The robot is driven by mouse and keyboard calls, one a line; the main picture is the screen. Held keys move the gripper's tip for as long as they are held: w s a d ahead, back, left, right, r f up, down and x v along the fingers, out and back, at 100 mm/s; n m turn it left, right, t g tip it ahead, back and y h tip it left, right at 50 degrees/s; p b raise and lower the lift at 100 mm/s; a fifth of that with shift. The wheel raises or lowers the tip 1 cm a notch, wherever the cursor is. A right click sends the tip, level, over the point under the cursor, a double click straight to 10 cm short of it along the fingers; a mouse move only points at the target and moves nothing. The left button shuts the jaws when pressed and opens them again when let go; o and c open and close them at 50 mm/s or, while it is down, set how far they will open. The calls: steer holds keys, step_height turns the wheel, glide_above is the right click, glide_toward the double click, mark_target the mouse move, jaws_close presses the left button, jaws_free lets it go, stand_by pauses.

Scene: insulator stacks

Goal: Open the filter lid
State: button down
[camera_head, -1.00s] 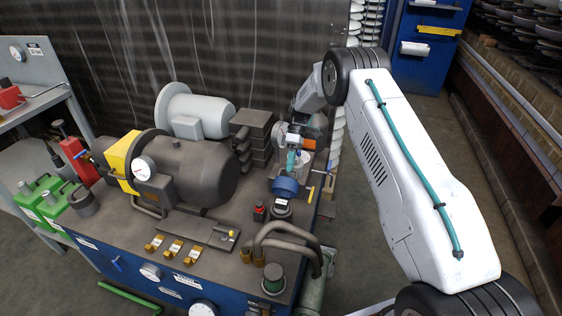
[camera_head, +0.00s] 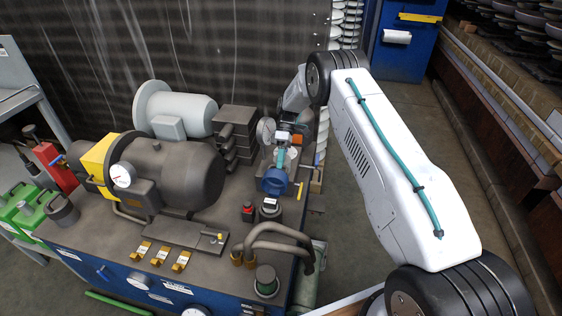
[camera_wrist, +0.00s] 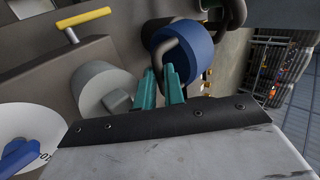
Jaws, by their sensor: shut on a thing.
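The blue filter lid (camera_head: 275,181) is near the right end of the dark bench top, tilted with a round face toward the head camera. In the wrist view the blue lid (camera_wrist: 200,42) shows a grey curved handle (camera_wrist: 172,48) at its left side. My gripper (camera_head: 282,160) reaches it from behind. In the wrist view my teal fingers (camera_wrist: 173,80) are close together at the handle's lower end, shut on it. The exact contact is partly hidden. A dark round filter body (camera_head: 269,209) with a pale label stands just in front of the lid.
A large dark motor (camera_head: 175,175) and a grey motor (camera_head: 175,110) stand left. Bent grey pipes (camera_head: 275,238) and a red button (camera_head: 248,208) are in front. A yellow lever (camera_head: 299,190) is close right of the lid. The floor right of the bench is mostly clear.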

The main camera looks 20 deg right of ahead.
steer(key=shift+s+f, duration=0.1)
steer(key=shift+f, duration=0.15)
steer(key=c, duration=1.5)
jaws_free()
steer(key=shift+a, duration=0.1)
steer(key=shift+r, duration=0.1)
steer(key=v, duration=0.6)
steer(key=shift+w+r, duration=0.2)
steer(key=shift+w, duration=0.15)
steer(key=shift+w+d+r, duration=0.3)
steer(key=shift+d+r, duration=0.05)
steer(key=shift+r, duration=0.1)
